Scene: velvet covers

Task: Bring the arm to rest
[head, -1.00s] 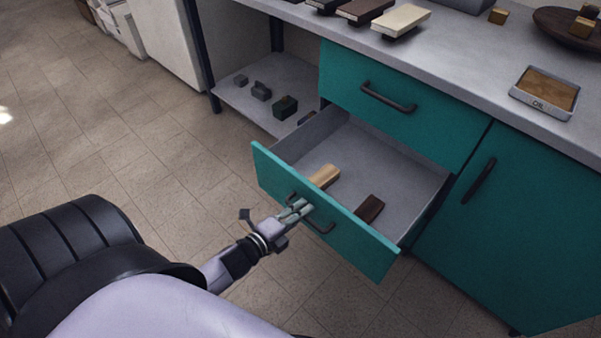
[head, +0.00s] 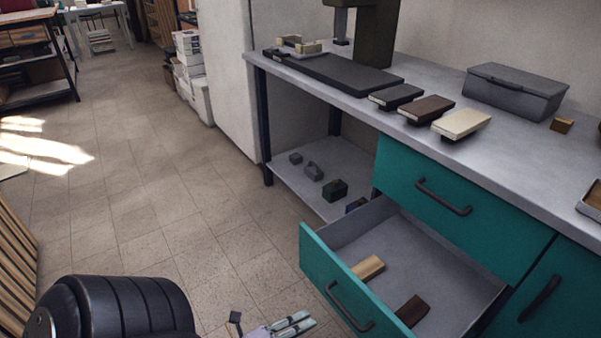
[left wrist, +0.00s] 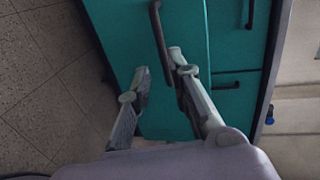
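My left gripper (head: 300,325) shows at the bottom edge of the head view, to the left of the open teal drawer's handle (head: 347,308) and apart from it. In the left wrist view its two fingers (left wrist: 159,68) are spread with nothing held between them. The drawer handle (left wrist: 159,35) lies beyond the fingertips, partly hidden by the right-hand finger. The drawer (head: 318,262) stands pulled out, with a light wooden block (head: 368,268) and a dark brown block (head: 412,310) inside. My right gripper is not in view.
A closed teal drawer (head: 400,180) sits above the open one. The worktop (head: 540,165) holds several small covered pieces and a grey box (head: 513,92). A low shelf (head: 300,185) carries small dark items. The tiled floor (head: 150,190) to the left is clear.

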